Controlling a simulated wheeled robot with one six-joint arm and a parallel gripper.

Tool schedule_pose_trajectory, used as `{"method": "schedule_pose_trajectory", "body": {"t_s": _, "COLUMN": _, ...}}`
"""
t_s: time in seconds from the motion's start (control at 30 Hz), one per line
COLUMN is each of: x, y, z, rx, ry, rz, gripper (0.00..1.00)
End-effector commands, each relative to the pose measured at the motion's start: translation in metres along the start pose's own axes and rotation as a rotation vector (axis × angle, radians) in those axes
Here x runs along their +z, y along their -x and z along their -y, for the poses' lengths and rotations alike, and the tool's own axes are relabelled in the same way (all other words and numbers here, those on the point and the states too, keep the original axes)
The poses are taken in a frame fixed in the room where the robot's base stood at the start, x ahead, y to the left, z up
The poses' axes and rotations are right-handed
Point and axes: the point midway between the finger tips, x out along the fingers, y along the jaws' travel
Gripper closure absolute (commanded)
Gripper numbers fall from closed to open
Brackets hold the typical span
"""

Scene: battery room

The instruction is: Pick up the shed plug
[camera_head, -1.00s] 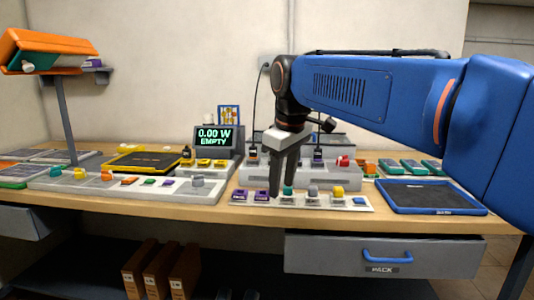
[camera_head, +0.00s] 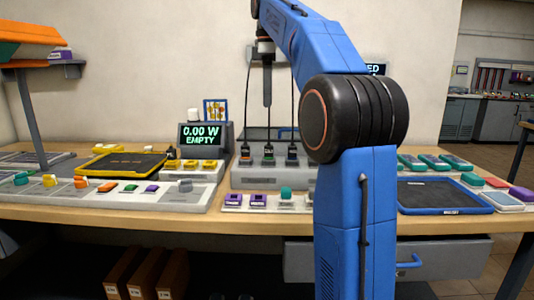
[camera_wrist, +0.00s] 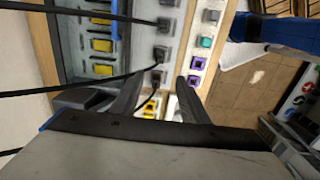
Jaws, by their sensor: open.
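I cannot tell which is the shed plug. In the wrist view they show as one plug (camera_wrist: 163,24), another (camera_wrist: 160,54) and one nearest my fingers (camera_wrist: 156,79). My gripper (camera_head: 267,101) points down, open and empty, above the middle of the row. In the wrist view my gripper (camera_wrist: 162,80) has its fingers spread, with cables running close by.
The grey block (camera_head: 262,178) carries the plugs. A display reading 0.00 W EMPTY (camera_head: 201,134) stands to its left. Purple pieces (camera_head: 258,200) sit in front. A blue-rimmed tray (camera_head: 445,211) lies to the right. My arm hides part of the bench's right middle.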

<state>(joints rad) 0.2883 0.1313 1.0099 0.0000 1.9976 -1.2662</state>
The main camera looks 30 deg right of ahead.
Motion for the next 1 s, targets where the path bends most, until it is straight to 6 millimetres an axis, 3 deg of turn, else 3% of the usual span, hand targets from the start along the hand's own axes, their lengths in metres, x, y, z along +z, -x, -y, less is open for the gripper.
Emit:
{"method": "schedule_pose_trajectory", "body": {"t_s": 0.6, "x": 0.001, "y": -0.099, "z": 0.001, "rx": -0.005, "ry": -0.001, "rz": 0.002, "gripper": 0.59}}
{"method": "schedule_pose_trajectory", "body": {"t_s": 1.0, "x": 0.002, "y": -0.130, "z": 0.000, "rx": -0.005, "ry": -0.002, "rz": 0.002, "gripper": 0.59}}
